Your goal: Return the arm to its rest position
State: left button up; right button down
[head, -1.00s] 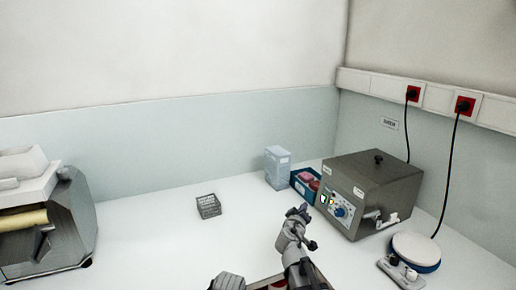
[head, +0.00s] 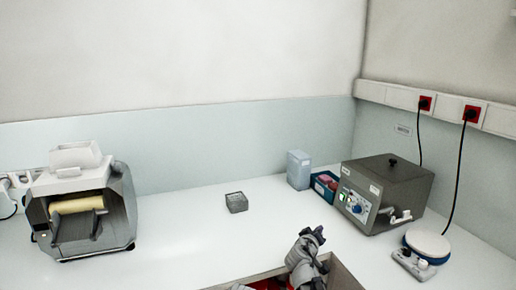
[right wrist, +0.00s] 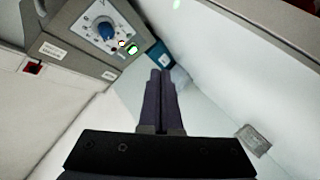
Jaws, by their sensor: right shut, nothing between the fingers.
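My right gripper (head: 312,236) shows at the bottom centre of the head view, above the front edge of the white worktop. In the right wrist view its two dark fingers (right wrist: 160,100) lie together, shut with nothing between them. It touches nothing that I can see. My left gripper is not in view.
A grey water bath (head: 395,190) stands at the right, with a white-topped round device (head: 428,243) before it. A teal box (head: 323,186), a pale blue box (head: 299,170) and a small grey rack (head: 236,202) stand on the worktop. A roller machine (head: 85,215) is at left.

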jog(key=s+a+f+g+y+p, duration=0.1)
jog(key=s+a+f+g+y, duration=0.1)
jog(key=s, duration=0.8)
jog(key=s+a+f+g+y+p, duration=0.1)
jog(key=s+a+f+g+p, duration=0.1)
jog(key=s+a+f+g, duration=0.2)
jog(key=s+a+f+n+g+y+p, duration=0.1)
jog(key=s+a+f+g, duration=0.3)
jog(key=s, duration=1.4)
jog(key=a+g+y+p, duration=0.1)
jog(key=a+g, duration=0.2)
jog(key=a, duration=0.1)
jog(key=shift+a+y, duration=0.2)
jog(key=shift+y, duration=0.1)
